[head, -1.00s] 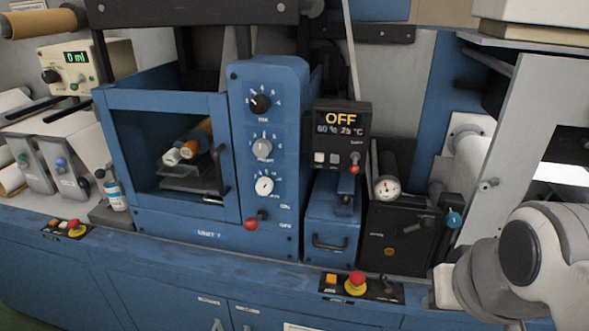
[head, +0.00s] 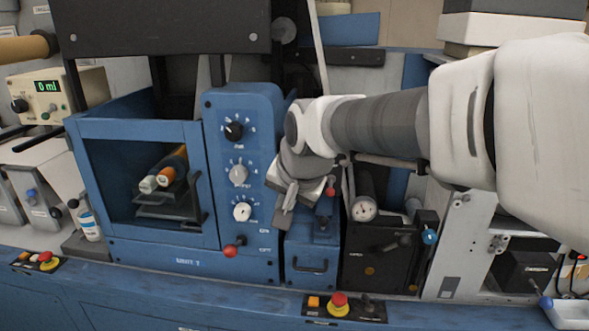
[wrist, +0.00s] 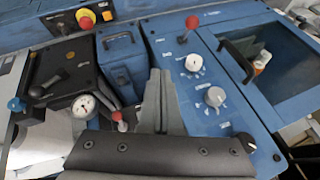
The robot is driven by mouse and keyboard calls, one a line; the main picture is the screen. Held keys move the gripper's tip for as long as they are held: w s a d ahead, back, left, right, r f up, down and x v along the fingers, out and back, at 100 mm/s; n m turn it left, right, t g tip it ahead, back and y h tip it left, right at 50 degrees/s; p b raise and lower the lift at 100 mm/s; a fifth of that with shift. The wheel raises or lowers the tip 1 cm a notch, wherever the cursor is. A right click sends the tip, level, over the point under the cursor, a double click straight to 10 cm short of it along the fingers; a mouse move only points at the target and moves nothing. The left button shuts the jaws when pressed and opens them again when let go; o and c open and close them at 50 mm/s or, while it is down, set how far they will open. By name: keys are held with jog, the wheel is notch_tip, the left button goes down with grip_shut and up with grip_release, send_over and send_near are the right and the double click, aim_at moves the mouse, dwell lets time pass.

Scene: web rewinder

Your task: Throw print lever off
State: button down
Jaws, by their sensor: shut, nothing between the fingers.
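A red-balled lever (head: 231,251) sits low on the blue control panel (head: 262,130), left of ON and OFF marks. Its ball hangs down and to the left. It also shows at the top of the wrist view (wrist: 191,21). My gripper (head: 283,218) is shut and empty, in front of the panel's right edge. It is up and right of the lever, apart from it. In the wrist view its fingers (wrist: 160,78) point toward the panel's lower part.
A glass-fronted blue cabinet (head: 92,243) is left of the panel. A blue box with a handle (head: 300,270) and a black unit with a gauge (head: 380,268) are to the right. A red emergency button (head: 339,299) is on the front ledge. The space before the lever looks clear.

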jog(key=w+a+f, duration=0.1)
jog(key=w+a, duration=0.1)
jog(key=a, duration=0.4)
jog(key=shift+w+m+y, duration=0.35)
jog(key=shift+m+y, duration=0.05)
jog(key=shift+a, duration=0.1)
jog(key=s+a+f+x, duration=0.1)
jog(key=s+x, duration=0.1)
jog(key=x, duration=1)
jog(key=shift+a+f, duration=0.15)
jog(key=shift+f, duration=0.2)
jog(key=shift+f, duration=0.15)
jog(key=shift+s+f+b, duration=0.15)
jog(key=shift+b, duration=0.2)
